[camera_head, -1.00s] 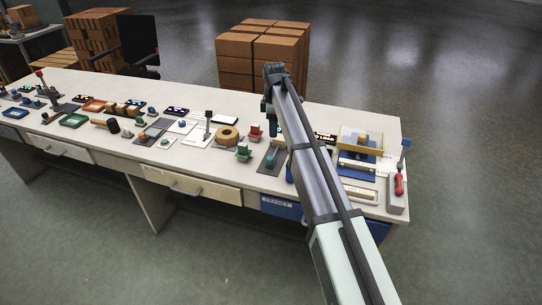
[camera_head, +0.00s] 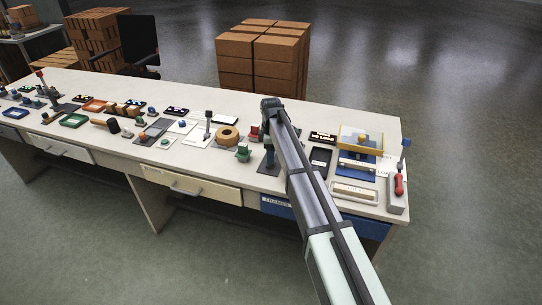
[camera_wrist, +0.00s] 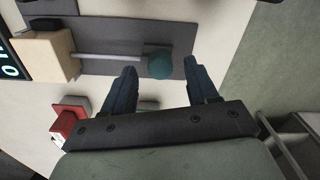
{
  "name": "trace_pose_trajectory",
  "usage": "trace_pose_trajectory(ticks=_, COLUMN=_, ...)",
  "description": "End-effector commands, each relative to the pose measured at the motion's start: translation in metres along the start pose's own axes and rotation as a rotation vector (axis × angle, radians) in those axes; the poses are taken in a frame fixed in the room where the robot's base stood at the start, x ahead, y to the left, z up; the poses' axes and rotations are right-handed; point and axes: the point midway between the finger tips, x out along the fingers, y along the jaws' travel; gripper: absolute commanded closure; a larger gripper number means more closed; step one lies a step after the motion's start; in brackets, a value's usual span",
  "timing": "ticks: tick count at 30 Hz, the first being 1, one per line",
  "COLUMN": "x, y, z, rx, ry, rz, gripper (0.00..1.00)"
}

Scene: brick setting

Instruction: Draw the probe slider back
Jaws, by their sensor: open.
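The probe slider shows in the wrist view as a grey plate (camera_wrist: 110,32) carrying a beige block (camera_wrist: 45,55), a thin rod (camera_wrist: 105,57) and a round teal knob (camera_wrist: 160,64) at the rod's end. In the head view its plate (camera_head: 268,178) lies near the bench's front edge, partly hidden by my arm. My gripper (camera_wrist: 160,70) is open, and its two dark fingers point at the knob. The knob appears in the gap between the fingertips, with space on both sides. I cannot tell whether the tips are level with it.
A red piece (camera_wrist: 70,120) sits near the left finger in the wrist view. A green piece (camera_head: 243,153) and a tan ring (camera_head: 228,136) stand left of my gripper. A dark tray (camera_head: 320,158) and a red-handled device (camera_head: 398,185) lie to the right. The bench is crowded.

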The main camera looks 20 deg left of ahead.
Motion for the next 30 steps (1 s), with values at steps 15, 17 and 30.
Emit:
trace_pose_trajectory(ticks=15, x=0.0134, y=-0.0001, z=0.0001, rx=0.0, ry=0.0, rz=0.0, gripper=0.42)
trace_pose_trajectory(ticks=17, x=0.0134, y=-0.0001, z=0.0, rx=0.0, ry=0.0, rz=0.0, gripper=0.47)
trace_pose_trajectory(ticks=30, x=0.0132, y=-0.0001, z=0.0001, rx=0.0, ry=0.0, rz=0.0, gripper=0.89)
